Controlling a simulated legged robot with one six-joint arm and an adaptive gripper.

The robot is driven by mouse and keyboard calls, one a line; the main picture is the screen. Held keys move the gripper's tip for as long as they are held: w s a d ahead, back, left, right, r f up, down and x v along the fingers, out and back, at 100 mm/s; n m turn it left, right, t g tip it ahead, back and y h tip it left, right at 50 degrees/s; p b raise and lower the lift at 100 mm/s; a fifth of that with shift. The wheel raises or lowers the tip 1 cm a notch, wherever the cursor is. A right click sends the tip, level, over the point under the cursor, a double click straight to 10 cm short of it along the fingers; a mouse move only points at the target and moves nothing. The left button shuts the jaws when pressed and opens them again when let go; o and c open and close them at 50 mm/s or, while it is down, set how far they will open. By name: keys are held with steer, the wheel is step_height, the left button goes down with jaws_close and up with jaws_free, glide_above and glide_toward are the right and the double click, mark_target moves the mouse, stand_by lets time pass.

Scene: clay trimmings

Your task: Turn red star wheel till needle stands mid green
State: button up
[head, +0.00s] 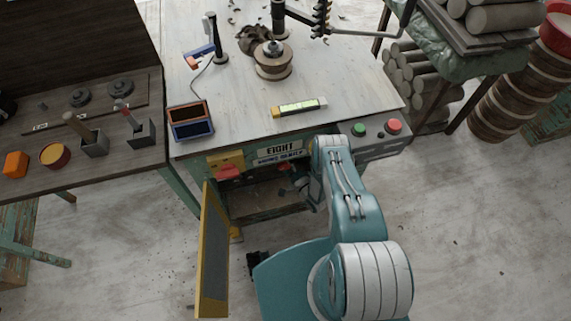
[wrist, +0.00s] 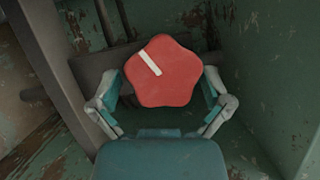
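The red star wheel (wrist: 163,72) fills the middle of the wrist view, with a white stripe pointing to its upper left. My gripper (wrist: 162,90) has its two fingers spread, one on each side of the wheel; whether the pads touch it I cannot tell. In the head view my gripper (head: 298,184) reaches into the open cabinet under the bench, and the wheel is mostly hidden there. A gauge strip (head: 298,107) with a yellow end and a pale green band lies on the bench top; its needle is too small to make out.
The yellow-edged cabinet door (head: 212,255) stands open left of my arm. A yellow block with a red part (head: 228,168) is at the cabinet's top left. Green (head: 359,129) and red (head: 394,125) buttons sit at the bench's right front. A post (wrist: 55,60) stands left of the wheel.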

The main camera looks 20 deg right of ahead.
steer(key=shift+a, duration=0.1)
steer(key=v, duration=1.2)
stand_by(0.4)
